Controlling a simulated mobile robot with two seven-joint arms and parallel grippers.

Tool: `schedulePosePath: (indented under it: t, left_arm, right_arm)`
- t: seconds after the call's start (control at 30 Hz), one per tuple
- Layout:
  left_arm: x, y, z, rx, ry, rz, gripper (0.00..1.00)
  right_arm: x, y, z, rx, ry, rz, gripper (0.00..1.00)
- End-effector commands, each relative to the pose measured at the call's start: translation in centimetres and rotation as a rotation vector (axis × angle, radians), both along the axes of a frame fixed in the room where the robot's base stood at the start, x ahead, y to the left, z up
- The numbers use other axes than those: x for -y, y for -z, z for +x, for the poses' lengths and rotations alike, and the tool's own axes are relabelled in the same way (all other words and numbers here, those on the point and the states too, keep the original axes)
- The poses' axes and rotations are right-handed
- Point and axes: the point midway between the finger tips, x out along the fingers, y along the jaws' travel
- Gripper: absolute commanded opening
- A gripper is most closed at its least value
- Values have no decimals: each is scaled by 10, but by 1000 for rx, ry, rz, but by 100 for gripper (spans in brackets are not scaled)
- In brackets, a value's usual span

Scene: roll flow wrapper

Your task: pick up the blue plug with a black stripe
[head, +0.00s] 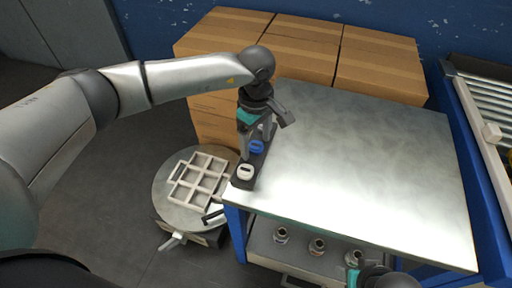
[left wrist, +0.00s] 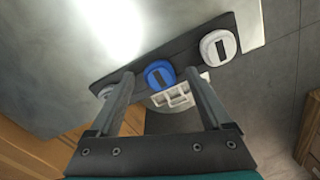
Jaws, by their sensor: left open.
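The blue plug with a black stripe (left wrist: 159,74) sits in a dark holder strip (left wrist: 185,57), between a white plug with a black stripe (left wrist: 217,47) and a pale plug (left wrist: 107,92) partly hidden by a finger. In the head view the blue plug (head: 256,147) and the white plug (head: 245,171) show on the strip at the table's left edge. My left gripper (head: 258,143) points down over the strip, open and empty; in the left wrist view its fingertips lie to either side of the blue plug. My right gripper shows only in part at the bottom edge; its fingers cannot be made out.
The metal table (head: 370,170) is bare beyond the strip. A round stand with a pale compartment tray (head: 200,178) is at the left. Cardboard boxes (head: 300,45) stand behind. Several dark-topped fittings (head: 317,245) are on the lower shelf. A roller conveyor (head: 490,95) is at right.

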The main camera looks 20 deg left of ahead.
Motion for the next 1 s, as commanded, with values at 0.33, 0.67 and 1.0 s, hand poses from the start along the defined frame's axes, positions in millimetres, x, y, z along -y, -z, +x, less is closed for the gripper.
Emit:
schedulePosePath:
  t: [0.33, 0.67, 1.0]
  left_arm:
    - [0, 0, 0, 0, 0, 0, 57]
    - [0, 0, 0, 0, 0, 0, 19]
    - [0, -1, 0, 1, 0, 0, 0]
  right_arm:
    - [0, 0, 0, 0, 0, 0, 50]
    - [0, 0, 0, 0, 0, 0, 50]
    - [0, 0, 0, 0, 0, 0, 50]
